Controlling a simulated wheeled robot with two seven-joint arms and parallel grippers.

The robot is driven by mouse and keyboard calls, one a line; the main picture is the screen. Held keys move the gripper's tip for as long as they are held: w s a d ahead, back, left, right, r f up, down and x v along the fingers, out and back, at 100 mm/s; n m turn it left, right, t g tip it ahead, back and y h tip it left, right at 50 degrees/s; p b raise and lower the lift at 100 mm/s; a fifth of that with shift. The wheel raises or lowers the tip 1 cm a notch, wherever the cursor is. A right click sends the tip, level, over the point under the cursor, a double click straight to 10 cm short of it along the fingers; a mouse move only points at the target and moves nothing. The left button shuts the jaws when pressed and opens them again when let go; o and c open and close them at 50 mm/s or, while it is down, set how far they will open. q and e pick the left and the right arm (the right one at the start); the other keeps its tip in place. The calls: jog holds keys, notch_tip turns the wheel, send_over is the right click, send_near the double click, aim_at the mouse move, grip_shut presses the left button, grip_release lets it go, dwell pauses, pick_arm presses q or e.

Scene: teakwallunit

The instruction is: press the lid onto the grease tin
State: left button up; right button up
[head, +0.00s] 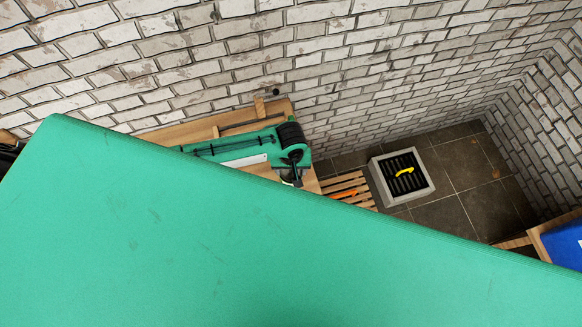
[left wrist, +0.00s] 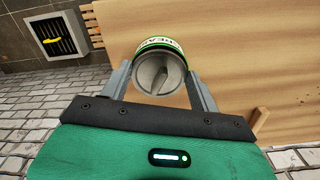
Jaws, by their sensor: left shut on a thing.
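My left gripper (head: 297,181) is low over the wooden bench in the head view, mostly small and partly covered. In the left wrist view its two grey fingers (left wrist: 160,70) are shut on the round grey lid (left wrist: 161,77), which has a raised bar across its top. The grease tin (left wrist: 157,42), with a green and white label, shows just beyond the lid, lined up with it. I cannot tell whether the lid is seated or slightly apart. I cannot make out tin or lid in the head view. My right gripper is not in view.
The wooden bench top (left wrist: 245,60) is bare to the right in the wrist view. A grey floor box with a dark grate (head: 430,190) holds a yellow item (head: 404,171). A brick wall (head: 340,60) stands behind the bench.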

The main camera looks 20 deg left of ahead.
pick_arm(q)
jog(key=o, duration=1.3)
jog(key=shift+r, duration=0.1)
notch_tip(320, 180, up, 7)
jog(key=p, duration=0.8)
grip_shut()
dwell(0.4)
